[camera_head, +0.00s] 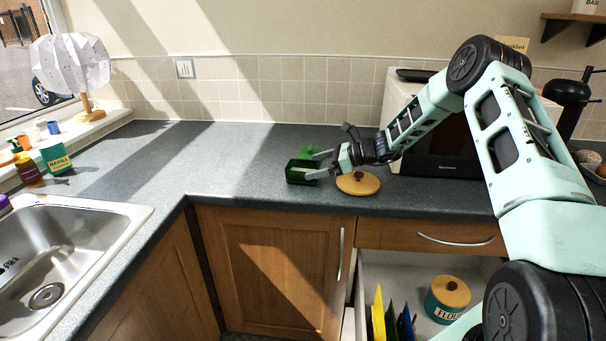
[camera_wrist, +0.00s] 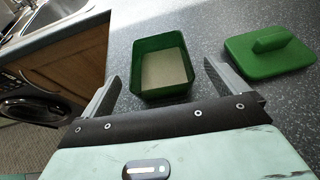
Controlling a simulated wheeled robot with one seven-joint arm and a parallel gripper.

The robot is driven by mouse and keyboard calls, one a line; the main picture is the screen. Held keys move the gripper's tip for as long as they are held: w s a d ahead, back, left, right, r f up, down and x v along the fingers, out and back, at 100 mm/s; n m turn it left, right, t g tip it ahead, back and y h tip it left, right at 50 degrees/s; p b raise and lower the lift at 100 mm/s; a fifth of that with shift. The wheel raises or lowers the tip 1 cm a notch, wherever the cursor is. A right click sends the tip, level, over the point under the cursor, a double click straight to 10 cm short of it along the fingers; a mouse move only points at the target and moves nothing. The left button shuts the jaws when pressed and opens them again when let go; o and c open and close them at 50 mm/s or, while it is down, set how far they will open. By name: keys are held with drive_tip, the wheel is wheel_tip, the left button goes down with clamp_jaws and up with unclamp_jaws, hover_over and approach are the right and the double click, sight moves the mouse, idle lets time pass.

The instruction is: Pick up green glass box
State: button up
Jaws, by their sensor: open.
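The green glass box (camera_wrist: 160,96) stands without its lid on the grey worktop, and its pale inside bottom shows in the wrist view. It also shows in the head view (camera_head: 297,178), partly behind my gripper. My gripper (camera_head: 316,164) is open and empty just to its right in the head view. In the wrist view my gripper's fingers (camera_wrist: 163,81) lie apart, one on each side of the box, with gaps between. The green lid with its handle (camera_wrist: 270,52) lies apart on the worktop, to the right of the box in the wrist view.
A round wooden lid (camera_head: 358,184) lies right under my wrist near the worktop edge. A microwave (camera_head: 440,165) stands behind my arm. Below is an open drawer with a flour jar (camera_head: 447,300). A sink (camera_head: 60,255) is at left; the worktop (camera_head: 225,165) left of the box is clear.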

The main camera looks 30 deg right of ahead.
sight(303, 166)
drive_tip(key=x, duration=0.2)
drive_tip(key=p+x, duration=0.1)
drive_tip(key=x, duration=0.1)
drive_tip(key=shift+w+a+r+p, duration=0.1)
drive_tip(key=shift+w+a+p, duration=0.2)
drive_tip(key=shift+w+a, duration=0.05)
drive_tip(key=c, duration=1)
drive_tip(key=shift+c, duration=1.1)
drive_tip(key=shift+r, duration=0.15)
